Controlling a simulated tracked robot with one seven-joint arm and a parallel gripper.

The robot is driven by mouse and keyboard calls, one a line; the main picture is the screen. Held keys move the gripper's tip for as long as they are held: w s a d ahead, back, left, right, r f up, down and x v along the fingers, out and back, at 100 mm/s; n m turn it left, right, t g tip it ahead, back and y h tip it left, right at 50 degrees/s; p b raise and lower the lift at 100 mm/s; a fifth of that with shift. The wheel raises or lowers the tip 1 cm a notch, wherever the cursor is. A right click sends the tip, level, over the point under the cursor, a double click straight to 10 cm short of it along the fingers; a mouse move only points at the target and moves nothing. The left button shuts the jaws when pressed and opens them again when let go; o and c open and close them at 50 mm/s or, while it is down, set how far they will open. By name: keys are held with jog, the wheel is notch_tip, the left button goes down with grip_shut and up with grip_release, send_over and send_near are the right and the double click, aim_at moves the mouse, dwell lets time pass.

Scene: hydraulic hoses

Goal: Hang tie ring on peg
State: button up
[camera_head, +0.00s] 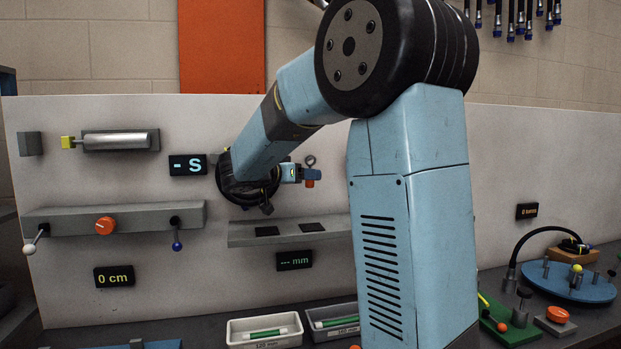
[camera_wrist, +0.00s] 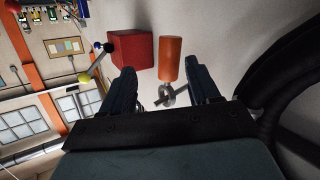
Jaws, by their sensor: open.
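A small grey ring (camera_head: 311,160) with an orange cylinder (camera_head: 309,182) below it is at the right end of my gripper (camera_head: 302,173) in the head view. In the wrist view the two dark fingers of my gripper (camera_wrist: 158,78) are apart. The grey ring (camera_wrist: 166,93) shows in the gap between them, and the orange cylinder (camera_wrist: 171,60) stands out beyond it. A short dark bar crosses at the ring; I cannot tell whether it is a peg through the ring. I see no clear finger contact.
A grey shelf (camera_head: 240,236) with dark pads lies below my gripper on the white panel (camera_head: 230,115). Two trays (camera_head: 236,336) with green-banded hoses stand on the bench. A blue round plate (camera_head: 568,286) is at right. My arm hides the panel's middle.

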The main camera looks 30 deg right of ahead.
jog(key=v, duration=1.1)
notch_tip(320, 180, up, 6)
jog(key=w+a+n+t+y, duration=0.15)
jog(key=n+t+y, duration=0.35)
jog(key=t, duration=0.5)
jog(key=s+a+f+n+y, duration=0.2)
jog(key=s+a+n+y, duration=0.4)
jog(key=y, duration=0.5)
jog(key=s+d+f+g, duration=0.3)
jog(key=s+f+g, duration=0.2)
jog(key=s+f, duration=0.4)
jog(key=s+d+f+g+h, duration=0.1)
jog(key=s+d+f+g, duration=0.2)
jog(key=s+f, duration=0.6)
jog(key=s+g, duration=0.2)
jog(key=s, duration=0.4)
jog(key=shift+f+n, duration=0.15)
jog(key=shift+n, duration=0.25)
